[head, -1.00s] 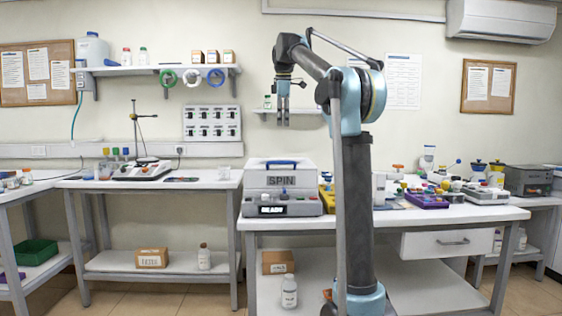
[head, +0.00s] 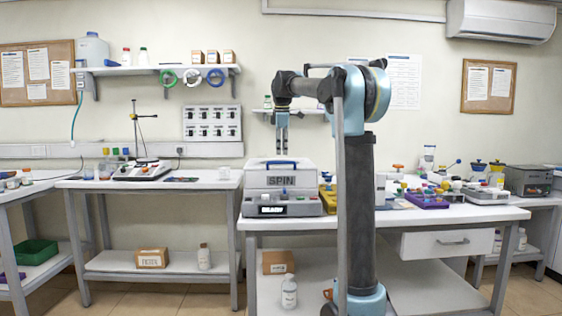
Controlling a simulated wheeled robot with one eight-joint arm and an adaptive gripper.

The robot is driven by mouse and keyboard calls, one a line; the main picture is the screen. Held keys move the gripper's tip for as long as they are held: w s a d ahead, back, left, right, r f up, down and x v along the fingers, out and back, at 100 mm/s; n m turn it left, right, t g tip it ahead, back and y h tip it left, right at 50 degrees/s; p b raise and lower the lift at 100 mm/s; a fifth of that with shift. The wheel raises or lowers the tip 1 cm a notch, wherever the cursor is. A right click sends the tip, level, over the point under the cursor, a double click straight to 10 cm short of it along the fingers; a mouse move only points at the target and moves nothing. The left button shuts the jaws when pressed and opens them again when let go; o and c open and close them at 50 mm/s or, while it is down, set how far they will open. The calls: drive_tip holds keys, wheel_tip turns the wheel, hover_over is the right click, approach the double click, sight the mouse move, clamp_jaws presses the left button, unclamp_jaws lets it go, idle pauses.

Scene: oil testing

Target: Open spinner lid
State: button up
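The spinner (head: 282,190) is a grey box marked "SPIN" with a dark "READY" display on its front. It stands at the left end of the middle table. Its lid (head: 281,167) is shut and has a blue handle (head: 281,162) on top. The fingers are small and dark at this distance. I cannot tell how far apart they are.
Yellow and purple racks (head: 427,200) with small items stand to the right on the same table (head: 400,217). A wall shelf (head: 290,111) is behind my gripper. A left bench (head: 150,182) holds a stirrer with a stand (head: 143,172).

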hover_over(280, 168)
drive_tip(key=s, duration=0.3)
drive_tip(key=shift+w+d+f, duration=0.15)
drive_tip(key=shift+f, duration=1.05)
drive_tip(key=shift+w+d+f, duration=0.1)
drive_tip(key=shift+d+f, duration=0.05)
drive_tip(key=shift+f, duration=1)
clamp_jaws()
